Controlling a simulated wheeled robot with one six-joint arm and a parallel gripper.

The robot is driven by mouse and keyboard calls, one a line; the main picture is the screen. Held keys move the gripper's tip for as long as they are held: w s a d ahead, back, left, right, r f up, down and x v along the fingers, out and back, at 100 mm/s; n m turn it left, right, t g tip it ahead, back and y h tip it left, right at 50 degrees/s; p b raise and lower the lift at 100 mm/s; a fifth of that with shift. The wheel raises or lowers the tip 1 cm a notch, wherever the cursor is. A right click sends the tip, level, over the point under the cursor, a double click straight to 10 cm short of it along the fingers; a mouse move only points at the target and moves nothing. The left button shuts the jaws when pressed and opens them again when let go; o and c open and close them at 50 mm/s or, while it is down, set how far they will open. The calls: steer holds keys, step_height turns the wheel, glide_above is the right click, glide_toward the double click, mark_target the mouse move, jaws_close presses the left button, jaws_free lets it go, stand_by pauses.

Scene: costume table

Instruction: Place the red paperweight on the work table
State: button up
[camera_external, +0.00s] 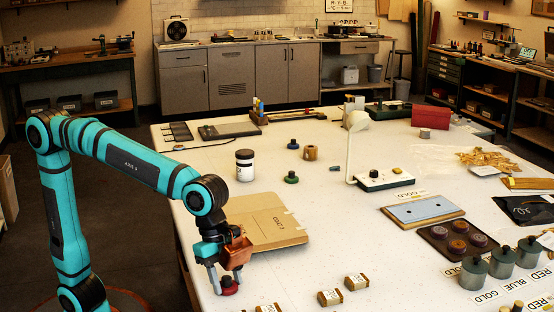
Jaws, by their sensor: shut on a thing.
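My gripper (225,279) is at the front left part of the white work table (330,237), pointing down. It is shut on the red paperweight (229,288), a small round red piece with a dark knob. The paperweight is right at or just above the table top; I cannot tell whether it touches. A copper-brown block-like part beside the fingers partly covers the view of the grip.
A cardboard folder (262,228) lies just behind my gripper. Small tan boxes (330,297) stand to its right. A white jar (244,165), a green knobbed weight (291,178) and a lamp (352,140) stand further back. Grey canisters (473,272) stand at the right.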

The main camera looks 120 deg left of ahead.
steer(key=o, duration=1.2)
steer(key=shift+f, duration=0.1)
steer(key=v, duration=1.2)
steer(key=s+r+n+t, duration=0.1)
steer(key=s+t, duration=0.3)
steer(key=s, duration=0.5)
steer(key=s+r+n+t, duration=0.2)
steer(key=s+t, duration=0.3)
steer(key=s, duration=0.4)
steer(key=s+a+r+n+t+y, duration=0.1)
steer(key=s+t, duration=0.4)
steer(key=s, duration=0.5)
steer(key=shift+s+r+n, duration=0.1)
steer(key=shift+r+n, duration=0.2)
steer(key=shift+r, duration=0.15)
